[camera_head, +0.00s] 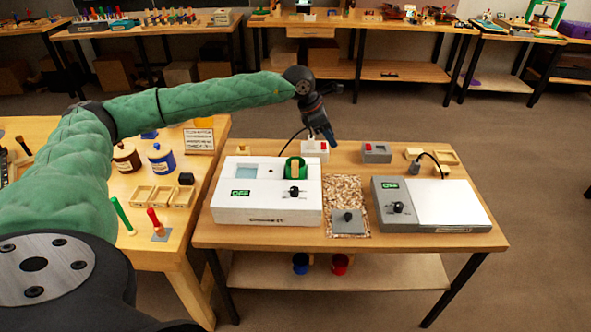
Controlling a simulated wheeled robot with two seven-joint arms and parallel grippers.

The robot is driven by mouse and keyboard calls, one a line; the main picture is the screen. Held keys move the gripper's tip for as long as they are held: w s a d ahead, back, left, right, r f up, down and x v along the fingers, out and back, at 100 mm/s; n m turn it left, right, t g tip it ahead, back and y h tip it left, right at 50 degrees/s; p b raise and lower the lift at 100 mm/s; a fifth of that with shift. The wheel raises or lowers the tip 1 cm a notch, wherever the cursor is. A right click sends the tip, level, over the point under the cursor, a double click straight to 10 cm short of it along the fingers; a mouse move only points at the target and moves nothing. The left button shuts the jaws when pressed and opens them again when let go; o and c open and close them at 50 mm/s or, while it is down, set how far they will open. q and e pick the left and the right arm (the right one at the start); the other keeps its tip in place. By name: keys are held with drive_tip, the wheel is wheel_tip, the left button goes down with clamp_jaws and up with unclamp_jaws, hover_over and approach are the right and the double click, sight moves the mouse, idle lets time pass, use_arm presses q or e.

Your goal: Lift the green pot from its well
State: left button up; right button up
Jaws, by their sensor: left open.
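The green pot (303,168) sits in a well at the back right of the white box (262,217) on the middle table. It has a tan patch or label on its front. My left gripper (329,142) hangs above and behind the pot, slightly to its right, pointing down. It is apart from the pot and holds nothing I can see. Its fingers are small and dark in this view. The pot's lower part is hidden in the well. My right gripper is out of view.
A light blue square well (247,170) lies left of the pot. A grey device with a white plate (447,203) is at the right. A speckled mat (344,190) lies between. Jars (161,160) stand on the left table.

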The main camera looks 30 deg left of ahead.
sight(295, 161)
use_arm(q)
drive_tip(key=s+a+g+y, duration=0.1)
drive_tip(key=a, duration=0.1)
drive_tip(key=s+a+f+g+y, duration=0.1)
drive_tip(key=s+a+y, duration=0.1)
drive_tip(key=s+a+f+m+g+y, duration=0.1)
drive_tip(key=s+a, duration=0.1)
drive_tip(key=a, duration=0.1)
drive_tip(key=shift+s+f, duration=0.1)
drive_tip(key=shift+s, duration=0.15)
drive_tip(key=shift+s+a+f+g+y, duration=0.1)
drive_tip(key=shift+a+f+g+y, duration=0.1)
drive_tip(key=shift+g+y, duration=0.1)
drive_tip(key=shift+f+p, duration=0.5)
drive_tip(key=shift+f, duration=0.6)
drive_tip(key=f+p, duration=0.2)
drive_tip(key=f, duration=0.1)
drive_tip(key=f+p, duration=0.1)
drive_tip(key=shift+s+a+f, duration=0.2)
drive_tip(key=shift+a+f, duration=0.05)
drive_tip(key=shift+f, duration=0.45)
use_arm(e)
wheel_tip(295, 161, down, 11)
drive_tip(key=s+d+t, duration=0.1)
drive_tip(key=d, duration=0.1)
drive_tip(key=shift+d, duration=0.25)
use_arm(q)
drive_tip(key=shift+c, duration=0.3)
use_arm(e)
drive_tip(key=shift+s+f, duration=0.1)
